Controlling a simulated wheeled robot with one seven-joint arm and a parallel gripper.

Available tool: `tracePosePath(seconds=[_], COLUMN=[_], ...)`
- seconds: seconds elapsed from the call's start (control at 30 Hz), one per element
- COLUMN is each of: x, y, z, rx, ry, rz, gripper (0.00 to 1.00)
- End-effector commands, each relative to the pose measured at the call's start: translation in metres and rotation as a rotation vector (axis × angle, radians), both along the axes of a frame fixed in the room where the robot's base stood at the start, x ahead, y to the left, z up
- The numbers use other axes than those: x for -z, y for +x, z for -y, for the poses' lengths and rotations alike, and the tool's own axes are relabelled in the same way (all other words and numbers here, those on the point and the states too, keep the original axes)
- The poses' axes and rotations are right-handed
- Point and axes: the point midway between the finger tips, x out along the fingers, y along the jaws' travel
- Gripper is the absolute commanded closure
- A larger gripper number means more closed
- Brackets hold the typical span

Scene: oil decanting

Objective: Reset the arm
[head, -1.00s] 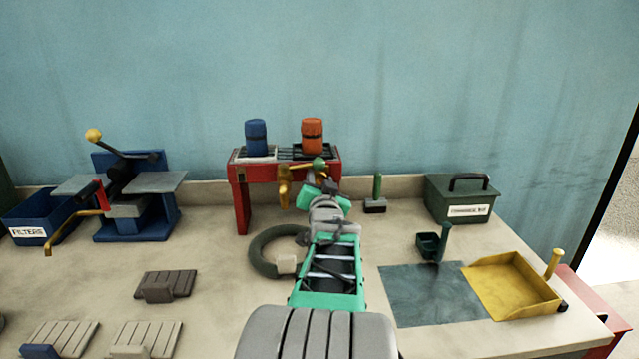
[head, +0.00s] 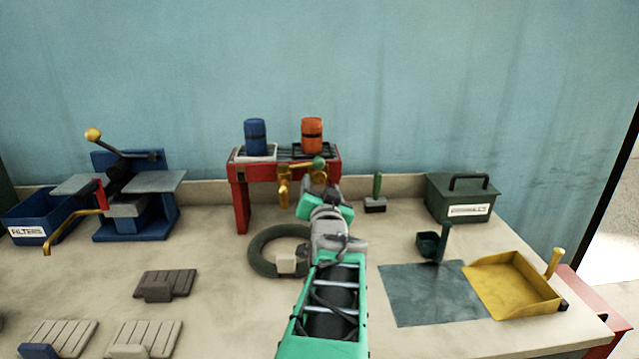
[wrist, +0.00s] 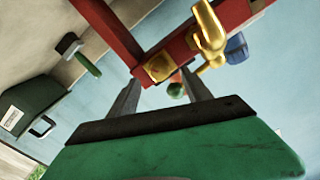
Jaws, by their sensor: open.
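My gripper (head: 318,184) is in front of the right half of the red stand (head: 239,205), close below the tap handle with a green knob (head: 319,162). In the wrist view my gripper (wrist: 160,78) has its two fingers apart, with nothing held between them. The stand's red beam (wrist: 112,32) and a brass tap (wrist: 209,35) lie just beyond the fingertips. I cannot tell whether a finger touches them. My green arm reaches in from the bottom of the head view.
A blue canister (head: 255,136) and an orange canister (head: 312,135) stand on top. A hose ring (head: 262,262), a green-handled tool (head: 376,190), a dark green box (head: 461,199) and a yellow tray (head: 512,285) are on the bench. A blue press (head: 130,222) stands left.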

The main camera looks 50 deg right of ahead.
Motion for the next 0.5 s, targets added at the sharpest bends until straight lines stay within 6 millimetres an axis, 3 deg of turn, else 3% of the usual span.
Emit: tracePosePath(seconds=[0.2,0.5], x=[0.0,0.001], y=[-0.022,-0.023], z=[-0.024,-0.027], rx=[0.0,0.0], ry=[-0.001,0.001], rz=[0.001,0.0], gripper=[0.43,0.43])
